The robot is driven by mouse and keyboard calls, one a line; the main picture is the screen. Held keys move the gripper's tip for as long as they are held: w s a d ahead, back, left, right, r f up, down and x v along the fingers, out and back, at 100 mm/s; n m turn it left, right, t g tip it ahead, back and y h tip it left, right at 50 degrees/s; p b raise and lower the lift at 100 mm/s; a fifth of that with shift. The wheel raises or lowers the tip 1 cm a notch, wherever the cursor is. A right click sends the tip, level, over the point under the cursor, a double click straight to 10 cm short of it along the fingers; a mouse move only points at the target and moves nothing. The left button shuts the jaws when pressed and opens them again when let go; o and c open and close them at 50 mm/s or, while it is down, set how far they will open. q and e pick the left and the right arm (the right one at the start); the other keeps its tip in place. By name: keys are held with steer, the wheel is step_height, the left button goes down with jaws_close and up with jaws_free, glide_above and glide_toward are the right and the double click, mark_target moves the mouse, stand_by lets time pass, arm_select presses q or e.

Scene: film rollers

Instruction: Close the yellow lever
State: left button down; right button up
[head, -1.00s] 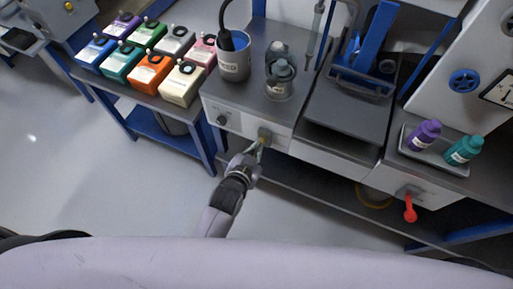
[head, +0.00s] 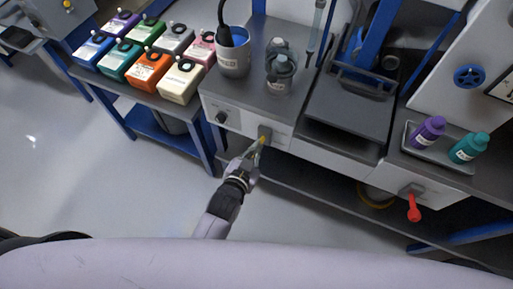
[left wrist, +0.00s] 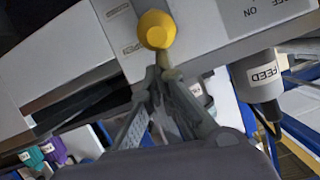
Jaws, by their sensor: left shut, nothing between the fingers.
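The yellow lever (head: 262,139) is on the front face of the grey machine, at the centre of the head view. In the left wrist view the lever's round yellow knob (left wrist: 157,29) shows large at the top centre, just beyond the fingertips. My left gripper (head: 255,149) is at the lever, close below its knob. In the left wrist view the gripper (left wrist: 160,78) has its fingers together with nothing between them. I cannot tell whether the fingertips touch the lever. My right gripper is not in view.
A red lever (head: 414,208) hangs on the front at right. A grey FEED cup (head: 233,58) and clear bottles stand on the machine top. Purple (head: 428,130) and teal (head: 467,148) bottles sit in a tray. Coloured containers fill the left bench. The floor in front is clear.

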arm_select(q)
step_height(320, 180, down, 11)
steer(key=s+a+t+h+b, duration=0.1)
steer(key=s+t+b, duration=0.1)
steer(key=b, duration=0.9)
steer(key=shift+s+t, duration=0.4)
steer(key=shift+t, duration=0.4)
steer(key=shift+f, duration=0.1)
